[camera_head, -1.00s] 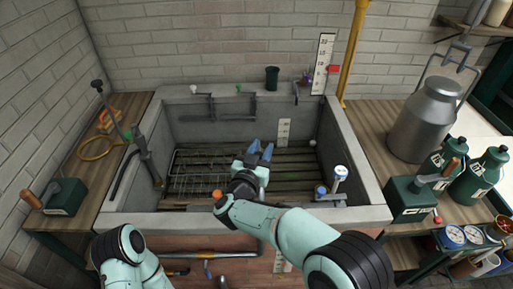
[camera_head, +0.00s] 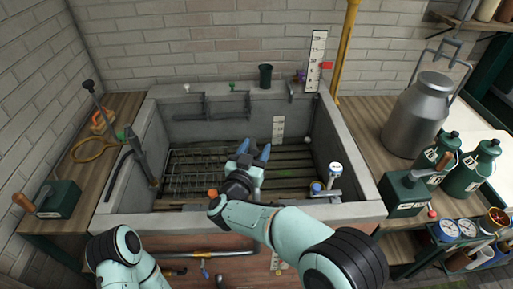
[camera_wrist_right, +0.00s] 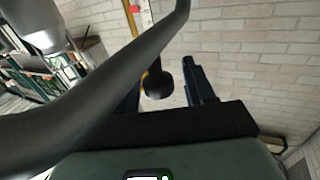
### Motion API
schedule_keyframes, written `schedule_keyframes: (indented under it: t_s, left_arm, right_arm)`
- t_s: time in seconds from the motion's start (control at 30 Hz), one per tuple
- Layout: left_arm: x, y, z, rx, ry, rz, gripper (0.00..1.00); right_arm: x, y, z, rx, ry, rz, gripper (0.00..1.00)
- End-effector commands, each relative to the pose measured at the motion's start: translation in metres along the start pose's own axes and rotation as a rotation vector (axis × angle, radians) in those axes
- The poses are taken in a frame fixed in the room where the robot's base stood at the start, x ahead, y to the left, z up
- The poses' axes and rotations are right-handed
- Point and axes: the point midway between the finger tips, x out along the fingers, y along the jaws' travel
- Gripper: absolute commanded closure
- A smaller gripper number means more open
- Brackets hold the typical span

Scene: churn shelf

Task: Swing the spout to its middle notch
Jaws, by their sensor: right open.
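My right gripper (camera_head: 254,151) is over the sink basin, with its two blue fingertips apart and nothing seen between them. In the right wrist view its dark fingers (camera_wrist_right: 162,90) are also apart. There a dark curved tube (camera_wrist_right: 100,92) crosses close to the camera, and a dark ball (camera_wrist_right: 157,82) shows near the fingers; I cannot tell what they belong to. A small grey hooked pipe (camera_head: 291,92) on the back rim may be the spout, but its notches are too small to make out. My left arm shows at lower left; its gripper is out of view.
The stone sink (camera_head: 352,160) has raised walls around my right gripper. A white-topped post (camera_head: 335,170) stands at its right front. A grey pump fitting (camera_head: 143,160) is at the left wall. A metal can (camera_head: 415,118) and green box (camera_head: 403,194) stand on the right bench.

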Motion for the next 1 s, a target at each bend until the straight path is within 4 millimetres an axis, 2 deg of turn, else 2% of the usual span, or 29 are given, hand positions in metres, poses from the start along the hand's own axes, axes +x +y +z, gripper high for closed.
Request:
schedule_keyframes:
  t_s: [0.4, 0.53, 0.7, 1.0]
  left_arm:
    - [0.017, -0.007, 0.004, -0.003, -0.008, -0.003, 0.57]
    - [0.020, -0.009, 0.004, -0.003, -0.009, -0.003, 0.57]
    - [0.021, -0.009, 0.004, -0.003, -0.009, -0.003, 0.57]
    - [0.021, -0.009, 0.004, -0.003, -0.009, -0.003, 0.57]
  right_arm:
    - [-0.089, -0.001, 0.001, 0.001, -0.001, -0.005, 0.46]
    - [-0.110, 0.000, 0.001, 0.001, 0.000, -0.003, 0.46]
    - [-0.123, 0.001, 0.000, 0.001, 0.001, 0.000, 0.46]
    - [-0.126, 0.001, 0.000, 0.001, 0.000, 0.000, 0.46]
